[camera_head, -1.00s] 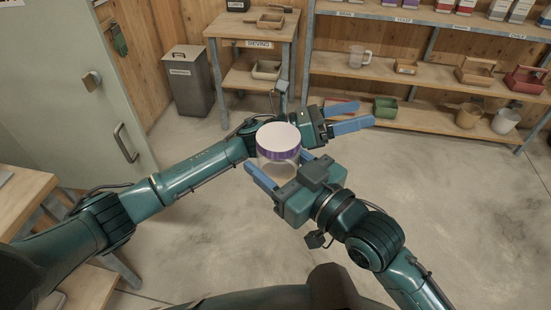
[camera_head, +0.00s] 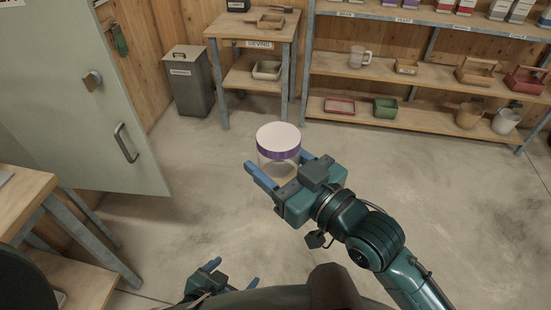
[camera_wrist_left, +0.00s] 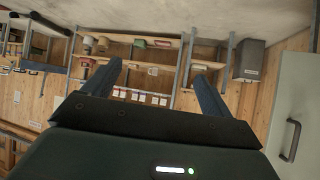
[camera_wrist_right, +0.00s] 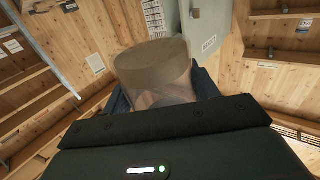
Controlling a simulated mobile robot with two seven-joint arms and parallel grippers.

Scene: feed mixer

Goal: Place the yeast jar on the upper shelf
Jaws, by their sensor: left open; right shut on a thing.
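The yeast jar (camera_head: 279,150) is clear with a white lid and a purple band. My right gripper (camera_head: 282,180) is shut on the jar and holds it upright in the air, over the floor in the head view. In the right wrist view the jar (camera_wrist_right: 155,75) sits between the fingers. My left gripper (camera_head: 232,276) is open and empty, low at the bottom edge of the head view. Its spread fingers also show in the left wrist view (camera_wrist_left: 158,80). The upper shelf (camera_head: 420,17) of the rack is at the top right and holds several bags.
A lower rack shelf (camera_head: 430,78) holds a clear jug (camera_head: 359,56) and several boxes. A sieving table (camera_head: 252,30) and a grey bin (camera_head: 188,80) stand at the back left. A green door (camera_head: 75,95) is at left. The floor between is clear.

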